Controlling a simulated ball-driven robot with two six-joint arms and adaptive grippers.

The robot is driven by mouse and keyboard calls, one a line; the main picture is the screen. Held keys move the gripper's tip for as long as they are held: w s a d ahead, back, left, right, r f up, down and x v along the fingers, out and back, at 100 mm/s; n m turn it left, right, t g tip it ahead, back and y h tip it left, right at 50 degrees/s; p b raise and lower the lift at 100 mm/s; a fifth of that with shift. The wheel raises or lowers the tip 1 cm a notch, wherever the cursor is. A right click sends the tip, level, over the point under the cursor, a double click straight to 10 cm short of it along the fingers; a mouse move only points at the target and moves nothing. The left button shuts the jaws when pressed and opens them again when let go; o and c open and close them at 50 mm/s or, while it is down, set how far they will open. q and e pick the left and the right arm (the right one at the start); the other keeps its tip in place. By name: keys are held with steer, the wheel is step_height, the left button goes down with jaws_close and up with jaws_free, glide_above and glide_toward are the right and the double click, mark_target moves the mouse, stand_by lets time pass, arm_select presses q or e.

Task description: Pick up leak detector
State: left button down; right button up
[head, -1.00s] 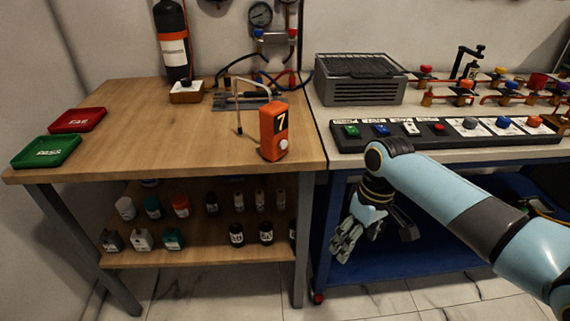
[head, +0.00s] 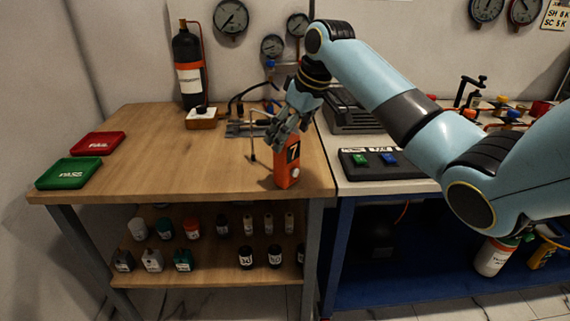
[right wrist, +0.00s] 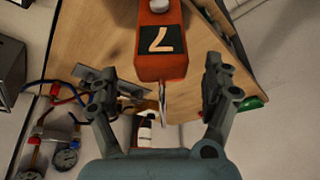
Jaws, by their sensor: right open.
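The leak detector is an orange box with a black label marked 7 and a thin bent probe. In the head view the leak detector (head: 288,166) stands upright at the right front of the wooden bench (head: 200,160). In the right wrist view the leak detector (right wrist: 162,45) lies ahead of and between the fingers. My right gripper (head: 284,136) is open just above it, hiding its top in the head view. The right gripper's fingers (right wrist: 161,90) are spread on both sides of the probe, with no clear contact. My left gripper is not in view.
A red tray (head: 97,143) and a green tray (head: 69,173) lie at the bench's left. A gas cylinder (head: 187,70) stands at the back. A grey vented box (head: 352,117) and a switch panel (head: 375,161) are right of the detector. Bottles fill the lower shelf.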

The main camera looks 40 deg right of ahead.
steer(key=x, duration=0.4)
steer(key=shift+f, duration=0.2)
jaws_close()
stand_by(0.3)
